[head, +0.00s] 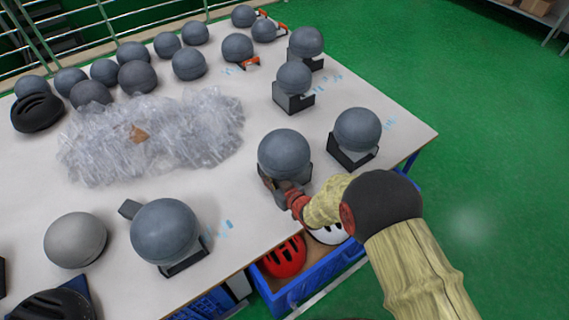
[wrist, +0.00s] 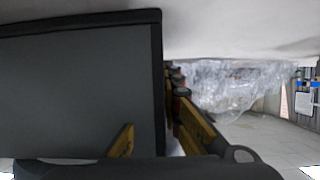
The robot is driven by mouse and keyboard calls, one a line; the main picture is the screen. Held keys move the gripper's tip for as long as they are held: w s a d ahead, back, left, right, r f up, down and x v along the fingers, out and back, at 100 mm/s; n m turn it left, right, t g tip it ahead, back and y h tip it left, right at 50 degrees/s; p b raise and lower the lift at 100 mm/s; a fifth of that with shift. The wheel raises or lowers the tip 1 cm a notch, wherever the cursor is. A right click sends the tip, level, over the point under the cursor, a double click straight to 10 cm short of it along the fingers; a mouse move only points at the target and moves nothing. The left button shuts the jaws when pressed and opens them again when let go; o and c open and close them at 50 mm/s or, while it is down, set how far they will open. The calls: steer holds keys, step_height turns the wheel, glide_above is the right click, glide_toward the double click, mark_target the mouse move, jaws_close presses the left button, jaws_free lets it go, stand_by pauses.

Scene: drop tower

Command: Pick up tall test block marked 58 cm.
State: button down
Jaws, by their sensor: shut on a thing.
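Several dark block stands, each under a grey ball, stand on the white table (head: 250,215); no 58 cm marking is readable. My gripper (head: 277,188) is at the base of the ball (head: 284,152) near the table's right front edge, shut on the dark block (head: 281,199) under it. My arm and the ball hide most of that block. In the wrist view, a large dark grey block (wrist: 75,90) fills the left side. My gripper's fingertips (wrist: 160,136) show there at the block's lower right part. I cannot tell whether the block is off the table.
Another ball on a block (head: 357,130) stands close to the right, and one (head: 165,232) to the left. Crumpled clear plastic (head: 155,135) lies behind. A blue crate (head: 318,278) with red and white helmets is below the table edge. Green floor at right is clear.

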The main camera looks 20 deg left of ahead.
steer(key=shift+w+r, duration=0.1)
steer(key=shift+r, duration=0.1)
steer(key=shift+r, duration=0.1)
